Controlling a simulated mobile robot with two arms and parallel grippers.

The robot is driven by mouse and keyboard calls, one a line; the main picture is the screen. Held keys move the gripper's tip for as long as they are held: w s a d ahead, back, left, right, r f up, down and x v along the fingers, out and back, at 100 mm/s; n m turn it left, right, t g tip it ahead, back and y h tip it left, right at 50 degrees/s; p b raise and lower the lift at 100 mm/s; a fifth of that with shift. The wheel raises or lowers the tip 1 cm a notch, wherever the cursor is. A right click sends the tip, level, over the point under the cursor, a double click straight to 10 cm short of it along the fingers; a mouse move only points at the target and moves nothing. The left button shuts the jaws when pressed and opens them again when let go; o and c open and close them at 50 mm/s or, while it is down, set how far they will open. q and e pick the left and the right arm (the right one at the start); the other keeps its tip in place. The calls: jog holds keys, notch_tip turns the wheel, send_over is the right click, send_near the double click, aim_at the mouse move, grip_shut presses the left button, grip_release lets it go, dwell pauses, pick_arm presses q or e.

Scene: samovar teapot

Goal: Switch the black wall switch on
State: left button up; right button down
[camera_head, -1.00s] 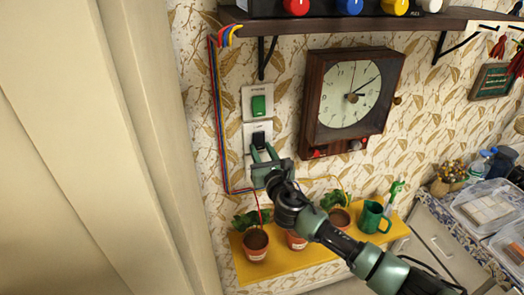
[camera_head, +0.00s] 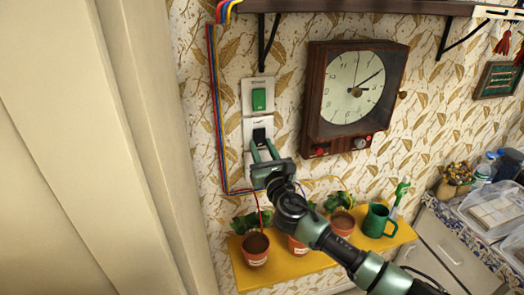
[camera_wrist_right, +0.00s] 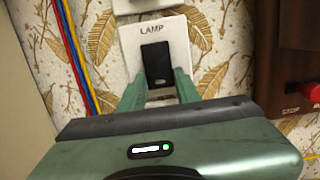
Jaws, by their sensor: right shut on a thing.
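The black wall switch (camera_head: 259,134) sits on a white plate below a green switch. In the right wrist view, the black switch (camera_wrist_right: 156,62) is upright under the label "LAMP". My right gripper (camera_head: 262,144) reaches up from below, with its two green fingers at the left and right sides of the switch's lower part. It is shut on the switch, and the fingertips (camera_wrist_right: 159,76) show close beside it in the wrist view. The upper face of the switch is clear to see. My left gripper is out of view.
The green switch (camera_head: 259,99) is just above. A wooden clock (camera_head: 313,110) hangs at the right. Coloured wires (camera_head: 213,110) run down at the left. A yellow shelf (camera_head: 300,268) with potted plants and a green mug (camera_head: 376,221) lies below my arm.

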jog(key=c, duration=1)
grip_release()
jog(key=shift+s, duration=0.1)
jog(key=b+v, duration=0.1)
jog(key=v, duration=0.6)
jog(key=shift+s+b, duration=0.3)
jog(key=shift+f, duration=0.1)
